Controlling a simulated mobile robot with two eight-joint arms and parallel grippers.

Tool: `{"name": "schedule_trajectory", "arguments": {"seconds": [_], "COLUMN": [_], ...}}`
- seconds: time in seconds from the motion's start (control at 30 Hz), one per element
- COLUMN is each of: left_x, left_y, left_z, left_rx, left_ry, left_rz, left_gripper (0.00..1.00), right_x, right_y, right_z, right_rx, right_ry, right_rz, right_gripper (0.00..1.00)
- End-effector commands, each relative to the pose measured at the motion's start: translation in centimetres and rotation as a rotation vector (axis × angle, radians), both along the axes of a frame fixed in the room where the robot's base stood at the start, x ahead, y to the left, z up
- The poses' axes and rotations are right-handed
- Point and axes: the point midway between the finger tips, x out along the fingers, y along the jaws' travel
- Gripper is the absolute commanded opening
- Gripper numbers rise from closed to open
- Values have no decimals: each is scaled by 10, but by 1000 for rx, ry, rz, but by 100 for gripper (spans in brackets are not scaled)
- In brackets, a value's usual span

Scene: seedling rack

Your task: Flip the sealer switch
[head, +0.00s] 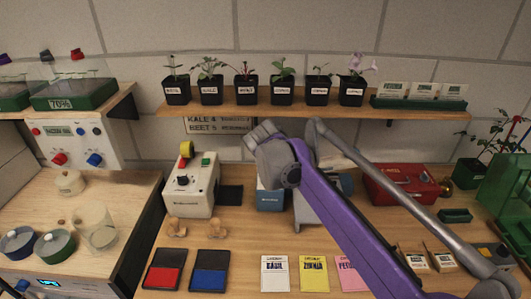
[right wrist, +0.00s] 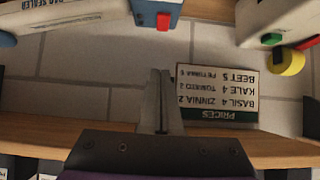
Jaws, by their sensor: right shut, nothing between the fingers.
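The sealer (right wrist: 85,24) is a long white and blue body with "SEALER" lettering, upside down at the upper left of the right wrist view. Its red switch (right wrist: 163,22) sits on the blue end block. In the head view my purple right arm covers most of the sealer; a blue part (head: 270,198) shows beside the arm, and the switch is hidden. My right gripper (right wrist: 160,75) is shut and empty, its tips a little apart from the switch in the picture. In the head view its fingers cannot be made out. My left gripper is not in view.
A white device (head: 192,187) with a yellow roll and buttons stands left of the sealer. A red box (head: 400,184) stands to the right. A shelf (head: 235,108) with potted seedlings runs above. Seed packets (head: 314,274) and two dark trays lie in front.

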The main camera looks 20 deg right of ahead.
Motion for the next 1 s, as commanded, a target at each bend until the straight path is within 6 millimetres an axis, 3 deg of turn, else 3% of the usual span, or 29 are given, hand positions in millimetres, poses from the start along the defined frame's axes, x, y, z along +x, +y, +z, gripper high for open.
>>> {"name": "schedule_trajectory", "arguments": {"seconds": [0.5,0.7,1.0], "left_x": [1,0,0], "left_y": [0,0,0], "left_z": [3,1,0], "left_rx": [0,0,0], "left_ry": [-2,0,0], "left_rz": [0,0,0], "left_gripper": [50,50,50], "right_x": [75,78,79], "right_y": [-22,-23,-23], "right_z": [-58,-87,-98], "right_rx": [0,0,0], "right_ry": [0,0,0], "right_rz": [-1,0,0], "right_gripper": [0,0,0]}}
